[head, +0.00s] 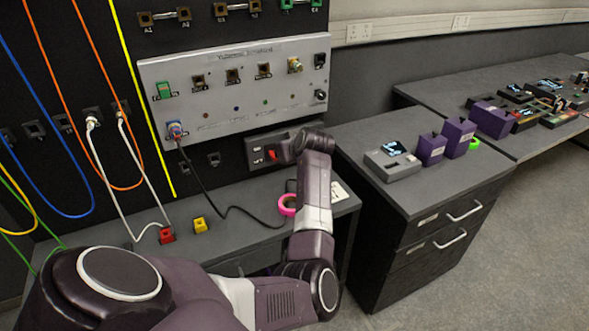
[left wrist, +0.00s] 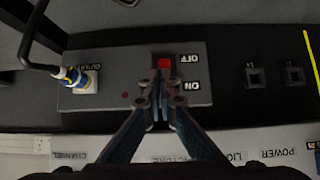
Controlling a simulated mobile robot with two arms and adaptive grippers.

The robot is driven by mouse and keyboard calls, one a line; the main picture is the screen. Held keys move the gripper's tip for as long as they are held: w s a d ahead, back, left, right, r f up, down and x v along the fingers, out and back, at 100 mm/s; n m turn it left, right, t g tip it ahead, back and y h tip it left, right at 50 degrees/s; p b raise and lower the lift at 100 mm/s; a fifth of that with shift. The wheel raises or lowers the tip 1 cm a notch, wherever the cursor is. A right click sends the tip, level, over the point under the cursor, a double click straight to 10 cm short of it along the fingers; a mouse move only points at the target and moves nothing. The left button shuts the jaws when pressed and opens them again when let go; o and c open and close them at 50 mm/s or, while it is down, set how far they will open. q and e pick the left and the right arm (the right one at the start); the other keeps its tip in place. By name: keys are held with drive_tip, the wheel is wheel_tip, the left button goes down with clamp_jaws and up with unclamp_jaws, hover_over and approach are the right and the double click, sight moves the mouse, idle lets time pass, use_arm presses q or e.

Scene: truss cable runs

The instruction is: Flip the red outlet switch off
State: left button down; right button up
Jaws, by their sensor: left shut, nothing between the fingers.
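The grey outlet panel (head: 256,152) is mounted on the dark wall above the bench. Its red switch (head: 271,154) shows just left of my left gripper (head: 284,150). In the left wrist view the panel (left wrist: 115,91) appears upside down, with the red switch (left wrist: 164,63) beside the OFF label (left wrist: 190,60); the ON label (left wrist: 190,86) is on the other side. My left gripper (left wrist: 155,97) is shut and empty, its tips in front of the switch. The tips hide part of the switch slot, and I cannot tell whether they touch it. My right gripper is not in view.
A blue and yellow plug (left wrist: 72,76) sits in the panel's outlet with a black cable. A pink ring (head: 287,205), a red block (head: 166,236) and a yellow block (head: 200,225) are on the bench. A drawer cabinet (head: 400,215) stands right of my arm.

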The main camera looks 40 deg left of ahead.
sight(273, 155)
use_arm(q)
drive_tip(key=a+f+y+b, duration=0.1)
drive_tip(key=a+b, duration=0.1)
drive_tip(key=b, duration=0.1)
drive_tip(key=shift+w+a+f+t+y, duration=0.1)
drive_tip(key=shift+w+f+t+y, duration=0.05)
drive_tip(key=shift+f+t+y, duration=0.25)
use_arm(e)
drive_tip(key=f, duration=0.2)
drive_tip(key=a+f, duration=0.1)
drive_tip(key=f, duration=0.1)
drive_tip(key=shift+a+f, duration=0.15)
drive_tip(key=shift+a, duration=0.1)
